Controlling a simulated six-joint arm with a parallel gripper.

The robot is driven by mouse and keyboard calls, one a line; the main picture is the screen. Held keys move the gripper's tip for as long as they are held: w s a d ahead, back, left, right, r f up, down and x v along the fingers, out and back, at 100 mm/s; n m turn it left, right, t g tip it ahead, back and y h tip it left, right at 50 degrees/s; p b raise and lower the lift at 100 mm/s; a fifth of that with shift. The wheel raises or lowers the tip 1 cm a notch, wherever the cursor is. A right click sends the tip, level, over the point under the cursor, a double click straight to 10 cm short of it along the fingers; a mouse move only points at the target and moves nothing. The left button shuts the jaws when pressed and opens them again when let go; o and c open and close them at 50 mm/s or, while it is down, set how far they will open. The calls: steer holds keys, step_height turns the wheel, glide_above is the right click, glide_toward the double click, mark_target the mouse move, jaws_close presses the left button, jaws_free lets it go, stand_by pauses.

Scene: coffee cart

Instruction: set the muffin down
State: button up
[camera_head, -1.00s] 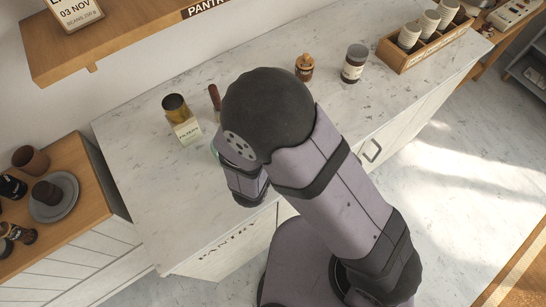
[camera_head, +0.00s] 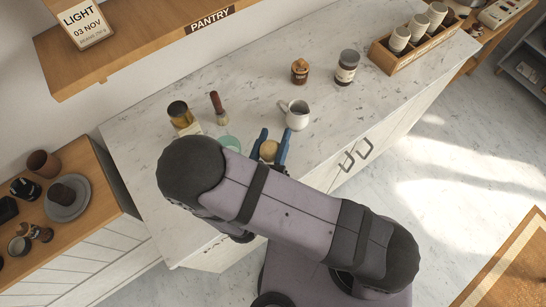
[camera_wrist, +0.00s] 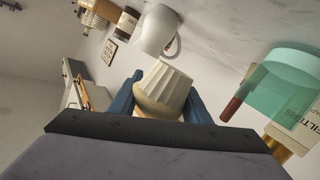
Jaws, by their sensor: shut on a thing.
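The muffin, in a pale fluted wrapper, is between the blue fingers of my gripper (camera_head: 273,138). In the head view the muffin (camera_head: 269,151) shows as a small tan round. In the wrist view the muffin (camera_wrist: 165,85) lies between the two fingers, its wrapper toward the counter. My gripper (camera_wrist: 160,92) is shut on it. It is over the near part of the marble counter (camera_head: 330,125). The gap between muffin and counter is hard to judge.
A white pitcher (camera_head: 296,114) stands just beyond my gripper to the right. A green translucent cup (camera_head: 228,144) is close on the left. A brush (camera_head: 219,108) and brass tin (camera_head: 180,114) stand farther left. Jars (camera_head: 346,67) and a cup crate (camera_head: 420,44) are at the back right.

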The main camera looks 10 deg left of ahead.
mark_target(274, 147)
step_height(274, 147, down, 5)
steer(key=b, duration=0.3)
steer(key=shift+b, duration=0.3)
step_height(274, 147, down, 4)
steer(key=b, duration=0.3)
steer(key=shift+r, duration=0.15)
steer(key=shift+f+b, duration=0.2)
steer(key=shift+b, duration=0.15)
steer(key=o, duration=1)
steer(key=shift+o, duration=0.2)
steer(key=shift+r, duration=0.1)
